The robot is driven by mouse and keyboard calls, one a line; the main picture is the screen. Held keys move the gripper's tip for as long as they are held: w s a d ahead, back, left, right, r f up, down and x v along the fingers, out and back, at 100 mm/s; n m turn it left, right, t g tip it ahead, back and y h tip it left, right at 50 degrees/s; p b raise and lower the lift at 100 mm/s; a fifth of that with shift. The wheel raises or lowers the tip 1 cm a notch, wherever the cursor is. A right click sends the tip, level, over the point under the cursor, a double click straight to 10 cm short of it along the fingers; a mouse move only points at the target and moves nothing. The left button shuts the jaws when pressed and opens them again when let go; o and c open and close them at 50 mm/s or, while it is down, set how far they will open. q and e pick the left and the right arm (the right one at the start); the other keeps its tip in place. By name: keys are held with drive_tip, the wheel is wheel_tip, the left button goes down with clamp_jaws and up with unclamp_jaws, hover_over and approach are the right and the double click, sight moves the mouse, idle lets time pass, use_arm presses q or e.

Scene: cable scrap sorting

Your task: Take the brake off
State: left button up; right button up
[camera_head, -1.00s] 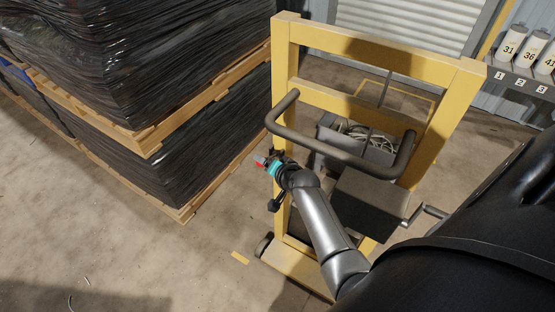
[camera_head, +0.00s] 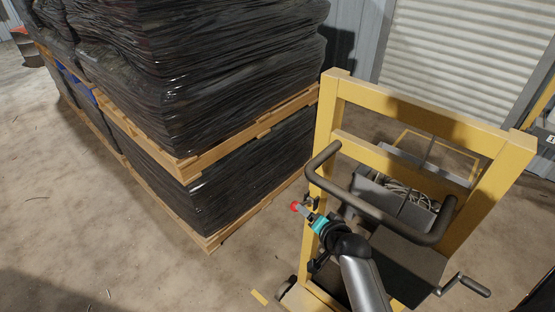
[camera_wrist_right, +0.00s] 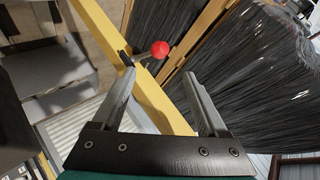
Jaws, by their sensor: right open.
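The brake lever's red ball knob (camera_head: 295,206) sits on a short dark stem at the left post of the yellow cart frame (camera_head: 322,135). In the right wrist view the knob (camera_wrist_right: 160,49) shows just beyond my fingertips, roughly centred between them, and its stem runs to the yellow post. My right gripper (camera_head: 309,207) is at the cart's left side, close to the knob. In the wrist view the right gripper (camera_wrist_right: 159,75) is open, with nothing between its fingers. I cannot tell whether a finger touches the knob. My left gripper is not in view.
A dark push handle (camera_head: 380,205) juts out just above my right gripper. A hand crank (camera_head: 468,285) sits at the cart's right. Pallets of black-wrapped goods (camera_head: 215,175) stand left of the cart. Bare concrete floor (camera_head: 110,235) is open at lower left.

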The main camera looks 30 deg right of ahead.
drive_tip(key=s+a+f+n+g+y+b, duration=0.1)
drive_tip(key=s+a+f+n+g+b, duration=0.2)
drive_tip(key=f, duration=0.6)
drive_tip(key=s+a+f+n+b, duration=0.1)
drive_tip(key=s+a+f, duration=0.25)
drive_tip(key=f, duration=0.45)
drive_tip(key=s+a+f+n+g+b, duration=0.2)
drive_tip(key=s+f+n, duration=0.1)
drive_tip(key=s+f, duration=0.6)
drive_tip(key=s+a+f+n+g+b, duration=0.2)
drive_tip(key=s+a+f+n, duration=0.1)
drive_tip(key=s+f, duration=0.55)
drive_tip(key=s+f+n+g+b, duration=0.1)
drive_tip(key=s+f+n, duration=0.1)
drive_tip(key=s, duration=0.5)
drive_tip(key=s+f+n+g+b, duration=0.1)
drive_tip(key=s+f, duration=0.3)
drive_tip(key=s, duration=0.4)
drive_tip(key=shift+n+g+y, duration=0.3)
drive_tip(key=shift+n+g, duration=0.2)
drive_tip(key=shift+n, duration=0.2)
